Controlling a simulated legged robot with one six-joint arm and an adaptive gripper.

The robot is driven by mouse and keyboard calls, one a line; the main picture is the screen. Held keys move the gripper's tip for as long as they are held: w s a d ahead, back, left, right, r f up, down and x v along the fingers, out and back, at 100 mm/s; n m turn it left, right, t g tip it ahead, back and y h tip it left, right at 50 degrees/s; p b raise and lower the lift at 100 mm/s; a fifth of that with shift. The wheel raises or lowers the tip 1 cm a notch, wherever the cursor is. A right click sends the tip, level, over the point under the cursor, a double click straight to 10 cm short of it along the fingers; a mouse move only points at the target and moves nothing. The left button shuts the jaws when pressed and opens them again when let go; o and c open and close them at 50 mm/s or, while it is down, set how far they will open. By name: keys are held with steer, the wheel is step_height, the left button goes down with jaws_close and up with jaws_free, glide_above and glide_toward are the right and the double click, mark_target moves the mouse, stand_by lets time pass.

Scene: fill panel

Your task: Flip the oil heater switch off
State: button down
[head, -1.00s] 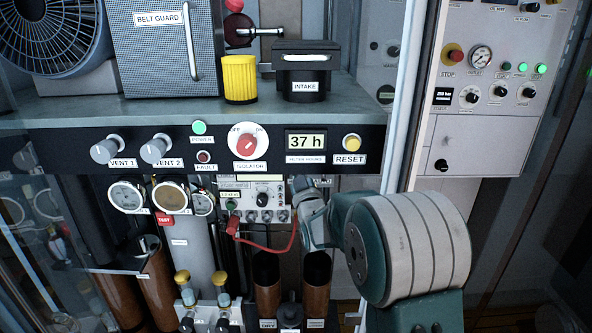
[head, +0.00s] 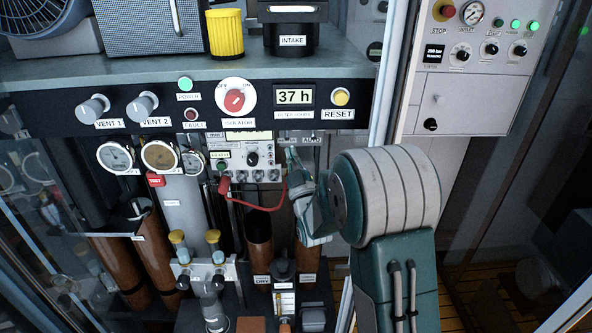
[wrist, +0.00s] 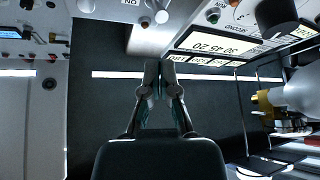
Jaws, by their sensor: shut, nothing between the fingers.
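No label reading oil heater is legible. In the wrist view, a small switch with a rounded metal end (wrist: 161,16) sits by an upside-down ON label (wrist: 130,3) on a pale panel at the top. My gripper (wrist: 158,68) is shut and empty, its fingertips close together below that panel. I cannot tell the gap between them and the switch. In the head view my gripper (head: 292,156) is beside the right side of a small grey control panel (head: 264,144) under the shelf; its fingertips are small and hard to make out.
Brown cylinders (head: 258,240) stand below. The overhanging shelf front carries the isolator knob (head: 234,100) and a reset button (head: 341,96). A pale post (head: 388,85) and a white panel (head: 478,70) stand right.

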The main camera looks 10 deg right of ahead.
steer(key=v, duration=0.5)
steer(key=shift+s+f, duration=0.15)
steer(key=shift+s, duration=0.05)
steer(key=s+r+m+g+h, duration=0.1)
steer(key=s+m+g, duration=0.5)
steer(key=s+g, duration=1.2)
steer(key=s+h, duration=0.1)
steer(key=s, duration=1.3)
steer(key=shift+s+a+r, duration=0.2)
steer(key=shift+r, duration=0.15)
